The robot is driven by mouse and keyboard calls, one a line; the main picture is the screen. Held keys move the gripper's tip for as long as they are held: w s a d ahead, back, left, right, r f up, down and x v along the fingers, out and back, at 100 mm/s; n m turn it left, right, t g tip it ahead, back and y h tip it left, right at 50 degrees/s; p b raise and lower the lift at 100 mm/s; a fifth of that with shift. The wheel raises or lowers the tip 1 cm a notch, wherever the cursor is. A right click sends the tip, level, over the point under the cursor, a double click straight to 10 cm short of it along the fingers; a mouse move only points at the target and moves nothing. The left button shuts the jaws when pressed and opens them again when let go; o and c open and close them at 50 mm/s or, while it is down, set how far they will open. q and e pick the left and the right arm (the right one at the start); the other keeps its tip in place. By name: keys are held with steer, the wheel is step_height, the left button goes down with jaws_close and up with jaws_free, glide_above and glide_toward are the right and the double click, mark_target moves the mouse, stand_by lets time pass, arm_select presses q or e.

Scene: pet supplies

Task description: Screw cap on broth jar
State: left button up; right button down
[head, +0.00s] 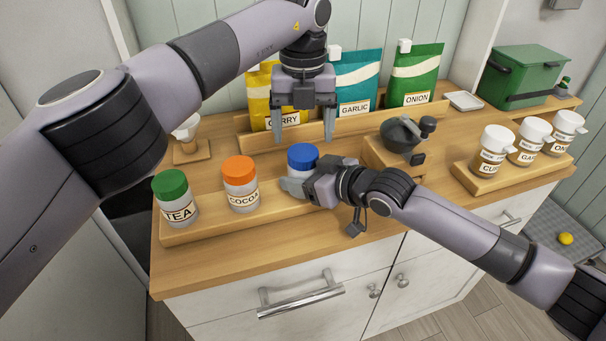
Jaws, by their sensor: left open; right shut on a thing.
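A jar (296,174) with a blue cap (303,157) stands at the right part of the front wooden tray; my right gripper hides most of its body and any label, so I cannot read it as broth. The cap sits on top of the jar; how tightly cannot be told. My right gripper (298,185) is shut on the jar, from the right and front. My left gripper (304,139) is open and empty, pointing down just above the blue cap, with its fingers spread wider than the cap.
A green-capped TEA jar (176,198) and an orange-capped COCOA jar (240,185) stand left on the front tray (215,224). Behind are CURRY, GARLIC and ONION bags (413,75). A dark grinder-like object (400,135) and white-capped jars (493,150) are right.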

mark_target(303, 152)
arm_select(q)
steer(key=shift+r+n, duration=1.6)
steer(key=shift+r, duration=0.15)
steer(key=shift+f, duration=4.05)
steer(key=c, duration=1.1)
steer(key=shift+m, duration=1.6)
steer(key=o, duration=1.2)
